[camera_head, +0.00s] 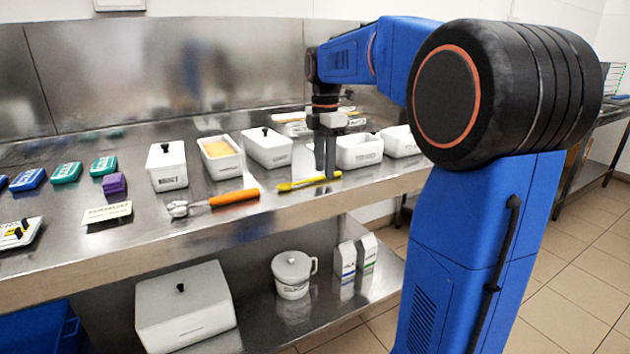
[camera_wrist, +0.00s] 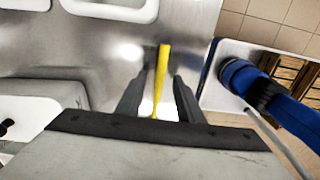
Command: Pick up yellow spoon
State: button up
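The yellow spoon (camera_head: 308,182) lies on the steel counter near its front edge, in the head view. My gripper (camera_head: 325,172) points down over the handle end of the spoon. In the wrist view the yellow spoon (camera_wrist: 160,80) runs between the two dark fingers of my gripper (camera_wrist: 158,85). The fingers are apart, with a gap on each side of the spoon. The near end of the spoon is hidden behind the gripper body in the wrist view.
An orange-handled scoop (camera_head: 225,200) lies left of the spoon. White lidded containers (camera_head: 268,148) and open white tubs (camera_head: 358,152) stand behind. A lower shelf (camera_head: 320,300) holds a white pot (camera_head: 292,275) and cartons. The counter ends close in front of the spoon.

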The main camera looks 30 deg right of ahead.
jog(key=shift+f, duration=0.7)
jog(key=shift+c, duration=0.7)
grip_shut()
jog(key=shift+r, duration=0.15)
